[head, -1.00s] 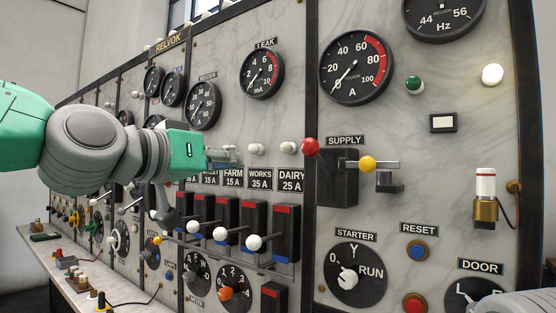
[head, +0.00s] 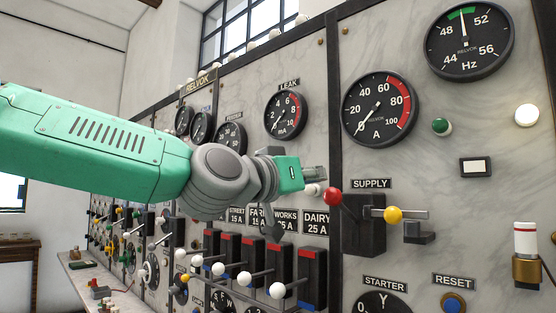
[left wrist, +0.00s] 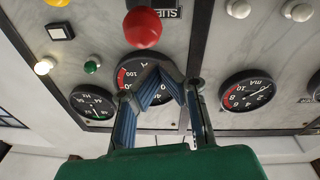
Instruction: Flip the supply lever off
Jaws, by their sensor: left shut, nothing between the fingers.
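The supply switch is a black box (head: 365,238) under the SUPPLY label (head: 371,184). A red ball knob (head: 333,196) sticks out at its left. A yellow ball (head: 393,214) sits on a metal bar at its right, above a small dark bracket (head: 419,232). My left gripper (head: 320,174) is shut and empty, its tips just above and left of the red knob in the head view. In the left wrist view the shut fingers (left wrist: 158,78) point toward the red knob (left wrist: 142,27), with a gap between them in the picture. My right gripper is not in view.
White-knobbed breaker levers (head: 277,290) stand in a row below my left wrist. The ammeter (head: 379,109) and Hz gauge (head: 468,40) are above the switch. The starter dial (head: 384,304) is below it.

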